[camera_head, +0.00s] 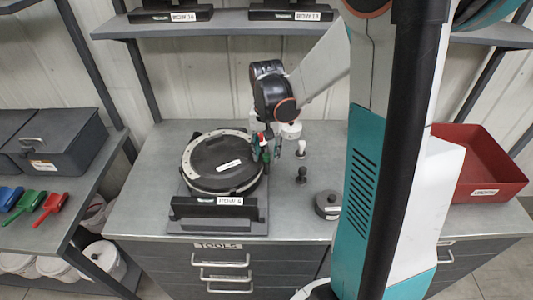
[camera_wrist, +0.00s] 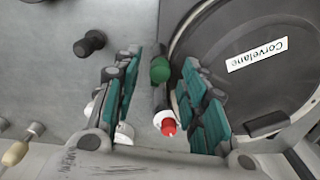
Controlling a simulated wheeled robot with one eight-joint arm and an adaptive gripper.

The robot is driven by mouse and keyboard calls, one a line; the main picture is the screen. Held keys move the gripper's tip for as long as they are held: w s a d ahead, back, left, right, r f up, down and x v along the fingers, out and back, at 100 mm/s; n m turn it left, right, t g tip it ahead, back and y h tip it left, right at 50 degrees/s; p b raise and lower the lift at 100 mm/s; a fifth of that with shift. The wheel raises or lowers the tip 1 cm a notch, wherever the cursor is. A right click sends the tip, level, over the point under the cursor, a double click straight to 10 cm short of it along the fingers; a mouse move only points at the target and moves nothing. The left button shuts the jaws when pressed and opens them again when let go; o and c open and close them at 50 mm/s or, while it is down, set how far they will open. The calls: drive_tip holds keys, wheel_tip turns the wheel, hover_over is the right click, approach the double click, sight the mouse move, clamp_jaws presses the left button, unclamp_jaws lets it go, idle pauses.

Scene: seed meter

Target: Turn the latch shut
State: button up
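The seed meter is a round dark disc (camera_head: 215,155) with a pale rim, on a dark base on the bench; its lid, labelled "Corvelane", fills the right of the wrist view (camera_wrist: 265,65). At its right edge is the latch, with a green knob (camera_wrist: 160,70) and a red-tipped white end (camera_wrist: 168,127). My gripper (camera_wrist: 160,85) is open, its teal-padded fingers on either side of the latch. The right finger is close to the knob; a gap shows on the left. In the head view my gripper (camera_head: 266,147) is at the meter's right edge and partly hides the latch.
Small dark knobbed pieces (camera_head: 301,174) and a round dark weight (camera_head: 328,204) stand to the right on the bench. A red bin (camera_head: 478,165) is farther right. A side bench at left holds a dark case (camera_head: 55,140) and coloured scoops (camera_head: 49,207). A shelf (camera_head: 225,25) hangs behind.

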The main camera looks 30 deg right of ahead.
drive_tip(key=shift+f, duration=0.25)
clamp_jaws()
